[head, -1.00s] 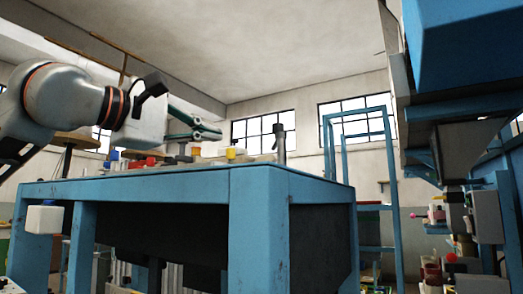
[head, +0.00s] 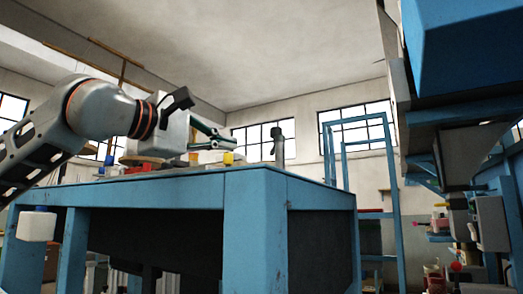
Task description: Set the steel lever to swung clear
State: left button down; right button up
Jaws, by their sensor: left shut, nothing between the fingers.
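A grey upright post (head: 279,147), which looks like the steel lever, stands near the far right corner of the blue table. My left gripper (head: 231,142) reaches in from the left above the tabletop. Its green-grey fingers point right toward the post and are shut and empty, with a visible gap between their tips and the post. My right gripper is not in view.
The blue table (head: 170,192) fills the middle. A yellow piece (head: 228,158) and other small items lie on it below my left gripper. A white container with a blue cap (head: 37,225) shows at left. A large blue machine (head: 465,45) overhangs at right, beside a blue frame (head: 358,122).

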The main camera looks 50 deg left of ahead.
pick_arm(q)
send_near(271, 152)
jog(key=shift+w+a+b, duration=0.35)
jog(key=shift+w+a, duration=0.7)
jog(key=shift+a, duration=0.15)
jog(key=w+d, duration=0.2)
jog(key=shift+w+b, duration=0.3)
jog(key=shift+b, duration=0.05)
jog(key=shift+w+d+r, duration=0.15)
jog(key=shift+w+d, duration=0.05)
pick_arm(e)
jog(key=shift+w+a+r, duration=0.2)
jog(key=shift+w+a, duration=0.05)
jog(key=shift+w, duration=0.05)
pick_arm(q)
jog(key=shift+r, duration=0.1)
